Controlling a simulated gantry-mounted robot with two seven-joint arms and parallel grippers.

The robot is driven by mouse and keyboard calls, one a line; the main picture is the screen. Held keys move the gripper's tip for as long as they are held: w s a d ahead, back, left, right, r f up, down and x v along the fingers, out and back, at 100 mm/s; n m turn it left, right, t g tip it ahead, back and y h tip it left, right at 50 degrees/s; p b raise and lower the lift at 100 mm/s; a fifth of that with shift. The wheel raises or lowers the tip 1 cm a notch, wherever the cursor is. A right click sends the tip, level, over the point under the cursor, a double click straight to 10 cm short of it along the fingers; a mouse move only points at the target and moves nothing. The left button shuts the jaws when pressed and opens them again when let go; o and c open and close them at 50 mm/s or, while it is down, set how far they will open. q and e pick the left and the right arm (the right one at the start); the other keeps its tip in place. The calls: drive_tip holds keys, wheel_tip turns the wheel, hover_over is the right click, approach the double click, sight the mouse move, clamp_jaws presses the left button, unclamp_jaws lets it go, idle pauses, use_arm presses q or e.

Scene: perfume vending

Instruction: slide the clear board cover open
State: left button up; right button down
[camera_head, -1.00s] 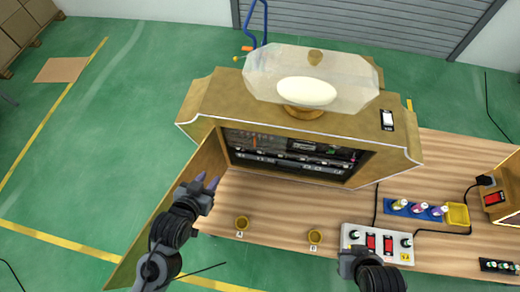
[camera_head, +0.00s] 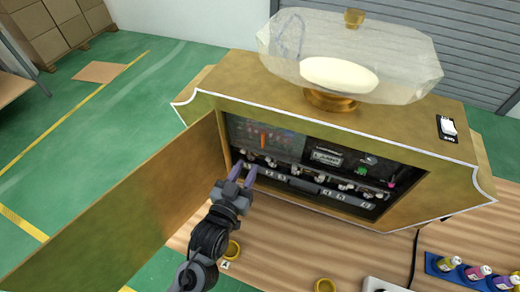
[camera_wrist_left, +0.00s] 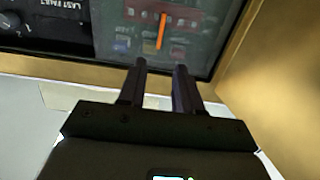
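The clear board cover (camera_head: 240,130) is a see-through panel over the left part of the opening in the gold machine's front, with a small upright orange strip (camera_head: 263,137) on it. In the left wrist view the cover (camera_wrist_left: 205,48) lies just beyond the fingers, and the orange strip (camera_wrist_left: 161,31) stands slightly above the gap between them. My left gripper (camera_head: 243,171) is open and empty in front of the lower left of the opening. Its fingertips also show in the wrist view (camera_wrist_left: 160,66); I cannot tell whether they touch anything. My right gripper is out of view.
The gold door (camera_head: 130,210) stands swung open to the left of my left arm. Inside the machine is a row of nozzles and dark panels (camera_head: 330,158). A clear bottle-shaped top (camera_head: 400,60) sits on the machine. Gold cups (camera_head: 326,286) stand on the wooden table.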

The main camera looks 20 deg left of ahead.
sight(262, 139)
use_arm(q)
drive_tip(key=w, duration=1)
drive_tip(key=shift+w+d, duration=0.15)
clamp_jaws()
idle(1.3)
